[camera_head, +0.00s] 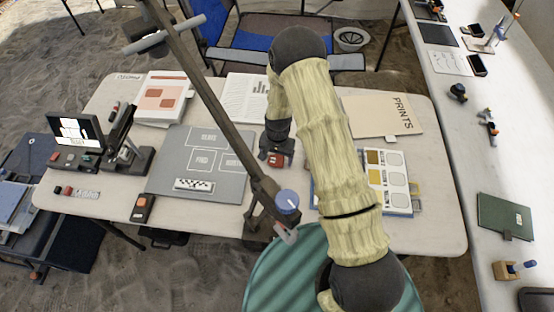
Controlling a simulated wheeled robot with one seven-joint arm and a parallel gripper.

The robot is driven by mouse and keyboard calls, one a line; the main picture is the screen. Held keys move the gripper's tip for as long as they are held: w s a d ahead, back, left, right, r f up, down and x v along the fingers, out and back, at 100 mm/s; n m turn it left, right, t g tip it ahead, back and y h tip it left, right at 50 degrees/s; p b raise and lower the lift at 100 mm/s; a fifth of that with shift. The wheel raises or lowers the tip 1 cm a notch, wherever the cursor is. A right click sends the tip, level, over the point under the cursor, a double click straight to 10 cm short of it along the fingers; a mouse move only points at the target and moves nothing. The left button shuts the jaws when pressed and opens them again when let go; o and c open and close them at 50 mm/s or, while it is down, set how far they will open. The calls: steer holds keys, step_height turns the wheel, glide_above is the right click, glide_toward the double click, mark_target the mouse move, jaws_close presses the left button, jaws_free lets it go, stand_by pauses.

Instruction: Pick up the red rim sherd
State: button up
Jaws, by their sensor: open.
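A small red piece (279,160), which looks like the red rim sherd, lies on the table just right of the grey sorting mat. My gripper (272,156) points down at it, with the dark fingers at or around the piece. The jaws are open. The fingers partly hide the piece, and I cannot tell whether they touch it. The grey mat (172,178) has outlined boxes with white labels and a checkered scale bar (194,184).
A dark slanted pole (222,118) with a blue knob (287,201) crosses the view left of my arm. A colour chart (398,186) and a PRINTS folder (378,117) lie to the right. An orange-and-black device (142,207) sits at the front left.

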mark_target(276, 160)
stand_by(0.4)
steer(key=c, duration=1.1)
steer(key=shift+r, duration=0.1)
step_height(276, 160, up, 10)
steer(key=shift+f+b, duration=0.1)
steer(key=shift+b, duration=0.6)
